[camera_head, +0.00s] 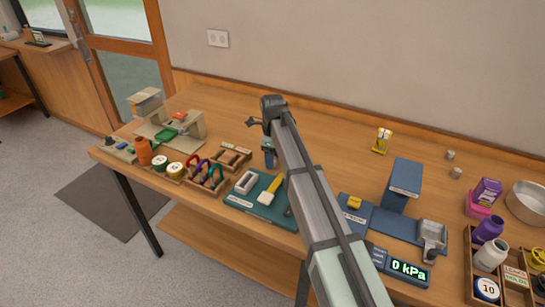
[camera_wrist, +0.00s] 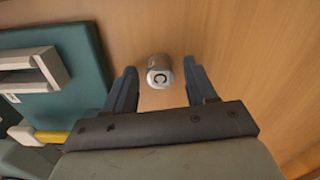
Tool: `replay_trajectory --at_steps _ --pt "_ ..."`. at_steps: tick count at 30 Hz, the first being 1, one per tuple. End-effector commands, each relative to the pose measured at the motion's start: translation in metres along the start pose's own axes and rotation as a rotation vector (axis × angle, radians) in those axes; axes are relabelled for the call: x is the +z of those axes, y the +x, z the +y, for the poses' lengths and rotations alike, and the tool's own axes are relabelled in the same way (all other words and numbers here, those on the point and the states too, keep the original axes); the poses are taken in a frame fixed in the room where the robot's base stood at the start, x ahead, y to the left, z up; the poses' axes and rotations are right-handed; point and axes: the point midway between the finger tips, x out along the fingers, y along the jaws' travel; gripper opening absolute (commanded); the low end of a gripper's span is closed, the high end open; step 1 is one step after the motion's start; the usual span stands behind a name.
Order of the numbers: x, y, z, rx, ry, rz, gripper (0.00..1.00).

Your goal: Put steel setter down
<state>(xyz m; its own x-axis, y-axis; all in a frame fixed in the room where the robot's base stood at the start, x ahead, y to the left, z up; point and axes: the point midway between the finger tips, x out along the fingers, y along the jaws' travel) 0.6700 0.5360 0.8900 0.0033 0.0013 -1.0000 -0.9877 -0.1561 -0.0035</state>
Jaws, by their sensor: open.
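A small steel setter (camera_wrist: 159,72), a short cylinder marked "C", stands upright on the bare wood in the wrist view. My gripper (camera_wrist: 160,86) is open, with one dark blue finger on each side of the setter's near end. Clear gaps show between the setter and both fingers, so it is not held. In the head view my gripper (camera_head: 268,155) is low over the table, just behind the teal mat (camera_head: 236,203). That setter cannot be made out there. Two similar small grey cylinders (camera_head: 450,155) stand at the back right.
The teal mat also shows at left in the wrist view (camera_wrist: 85,60), with a grey block (camera_head: 246,182) and a yellow-handled tool (camera_head: 271,189) on it. A blue press-like stand (camera_head: 404,180) and a "0 kPa" display (camera_head: 408,270) are to the right.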

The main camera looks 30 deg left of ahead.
Motion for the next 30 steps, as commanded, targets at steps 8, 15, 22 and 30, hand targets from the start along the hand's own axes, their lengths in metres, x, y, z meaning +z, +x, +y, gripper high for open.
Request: replay_trajectory --at_steps 8,15,22,30 --pt "0.0 -0.007 -0.001 -0.001 0.0 -0.001 0.56" --pt "0.001 -0.044 -0.001 -0.003 0.0 -0.002 0.56" --pt "0.001 -0.085 -0.001 -0.002 0.0 -0.001 0.56" --pt "0.0 -0.117 -0.001 -0.001 0.0 -0.001 0.56"
